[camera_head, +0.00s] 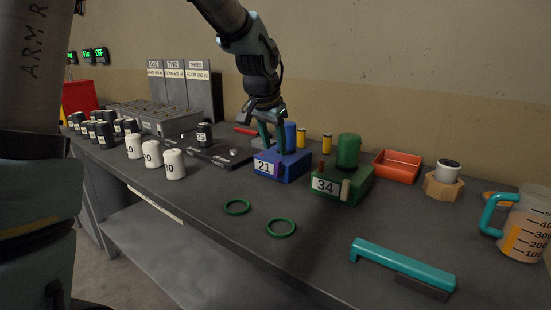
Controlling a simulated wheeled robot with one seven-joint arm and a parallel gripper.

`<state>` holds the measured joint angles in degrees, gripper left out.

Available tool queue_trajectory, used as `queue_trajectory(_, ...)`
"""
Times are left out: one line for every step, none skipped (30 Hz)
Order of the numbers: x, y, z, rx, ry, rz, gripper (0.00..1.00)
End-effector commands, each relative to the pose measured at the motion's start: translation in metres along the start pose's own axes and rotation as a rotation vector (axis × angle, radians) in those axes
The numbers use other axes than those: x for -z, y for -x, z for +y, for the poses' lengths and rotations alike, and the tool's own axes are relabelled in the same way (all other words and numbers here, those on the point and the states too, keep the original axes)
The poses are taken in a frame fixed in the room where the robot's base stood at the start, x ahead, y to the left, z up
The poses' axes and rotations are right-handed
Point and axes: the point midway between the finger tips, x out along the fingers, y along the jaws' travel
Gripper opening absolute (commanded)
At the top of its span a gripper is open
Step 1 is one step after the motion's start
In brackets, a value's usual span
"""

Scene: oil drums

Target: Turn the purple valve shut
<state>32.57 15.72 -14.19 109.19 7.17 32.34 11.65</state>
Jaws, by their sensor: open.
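A blue box labelled 21 (284,167) stands on the workbench with a blue cylinder (291,136) on it. My gripper (272,143) points down over the left part of this box, in front of and beside the cylinder, with its fingers apart. Nothing is clearly held between them. I cannot make out the purple valve for certain; a small dark purple patch (278,166) shows beside the 21 label, below the fingers. Whether the fingers touch anything there is hidden.
A green box labelled 34 (341,187) with a green cylinder stands just right. Two green rings (281,228) and a teal handle (403,264) lie in front. White numbered cylinders (174,165) stand left. An orange tray (397,167) and a jug (524,228) are right.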

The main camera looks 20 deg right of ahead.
Motion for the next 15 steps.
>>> queue_trajectory(-0.001,-0.01,0.001,-0.003,-0.002,-0.004,0.5)
queue_trajectory(0.0,-0.016,0.0,-0.002,-0.002,-0.004,0.5)
queue_trajectory(0.0,-0.023,0.0,-0.001,-0.001,-0.004,0.5)
queue_trajectory(0.0,-0.028,0.0,-0.001,0.0,-0.003,0.5)
queue_trajectory(0.0,-0.032,0.0,-0.001,0.0,-0.002,0.5)
queue_trajectory(0.0,-0.038,0.0,0.0,0.0,-0.003,0.5)
queue_trajectory(0.0,-0.042,0.0,0.0,-0.001,-0.002,0.5)
queue_trajectory(0.0,-0.045,0.0,0.0,-0.001,-0.001,0.5)
queue_trajectory(0.0,-0.049,0.0,0.0,-0.001,-0.001,0.5)
queue_trajectory(0.0,-0.051,0.0,0.0,0.0,-0.001,0.5)
queue_trajectory(0.0,-0.053,0.0,0.001,0.0,0.0,0.5)
queue_trajectory(0.0,-0.055,0.0,0.001,0.001,0.0,0.5)
queue_trajectory(0.0,-0.057,-0.001,0.001,0.001,0.001,0.5)
queue_trajectory(0.0,-0.058,-0.001,0.001,0.001,0.001,0.5)
queue_trajectory(0.0,-0.058,-0.001,0.001,0.001,0.001,0.5)
